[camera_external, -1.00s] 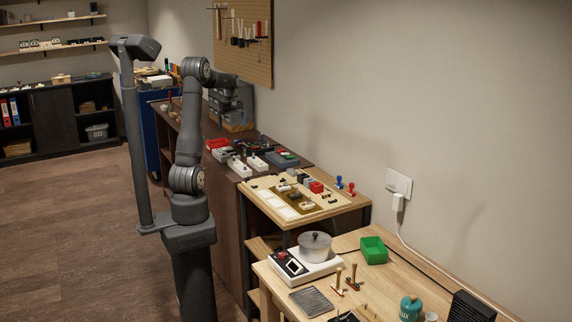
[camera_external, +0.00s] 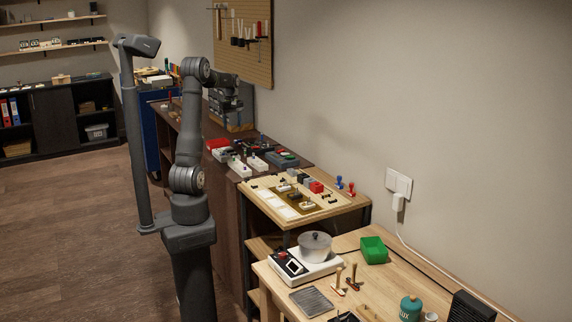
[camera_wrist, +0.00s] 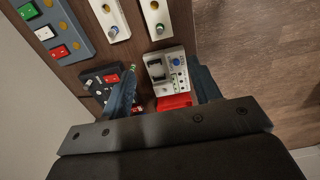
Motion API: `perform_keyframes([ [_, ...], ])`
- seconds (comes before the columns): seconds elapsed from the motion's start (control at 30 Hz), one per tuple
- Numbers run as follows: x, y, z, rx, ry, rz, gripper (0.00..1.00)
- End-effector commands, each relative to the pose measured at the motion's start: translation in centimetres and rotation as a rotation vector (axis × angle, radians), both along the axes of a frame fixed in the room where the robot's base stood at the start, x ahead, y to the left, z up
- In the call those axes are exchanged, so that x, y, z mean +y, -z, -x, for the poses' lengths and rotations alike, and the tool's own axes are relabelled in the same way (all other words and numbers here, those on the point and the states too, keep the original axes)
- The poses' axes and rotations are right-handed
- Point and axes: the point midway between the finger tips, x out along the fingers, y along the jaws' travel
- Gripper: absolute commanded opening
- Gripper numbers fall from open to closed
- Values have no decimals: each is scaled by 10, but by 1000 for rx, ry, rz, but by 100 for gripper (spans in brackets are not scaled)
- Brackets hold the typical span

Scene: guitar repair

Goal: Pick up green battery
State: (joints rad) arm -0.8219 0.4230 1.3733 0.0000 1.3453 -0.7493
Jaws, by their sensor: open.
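In the wrist view a small green-topped upright piece (camera_wrist: 132,68) shows beside the tip of my left-hand finger. It may be the green battery, but it is too small and partly hidden to be sure. My gripper (camera_wrist: 165,80) has its two fingers wide apart over the dark bench, with nothing held between them. Below the gap lie a white control box (camera_wrist: 158,64) and a red box (camera_wrist: 175,102). In the external view my gripper (camera_external: 232,103) hangs above the far part of the dark bench. I cannot make out the battery there.
Around the gap stand a dark box with red switches (camera_wrist: 99,84), a blue-grey switch panel (camera_wrist: 57,27) and white knob boxes (camera_wrist: 109,17). The bench edge runs along the right of the wrist view, with wooden floor (camera_wrist: 260,50) beyond. A pegboard (camera_external: 243,40) hangs behind the arm.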

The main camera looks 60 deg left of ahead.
Motion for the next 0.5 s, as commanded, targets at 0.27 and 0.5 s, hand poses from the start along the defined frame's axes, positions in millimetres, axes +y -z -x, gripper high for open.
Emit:
perform_keyframes([
  [0.27, 0, 0, 0, 0, 0, 0, 38],
  [0.5, 0, 0, 0, 0, 102, 0, 38],
])
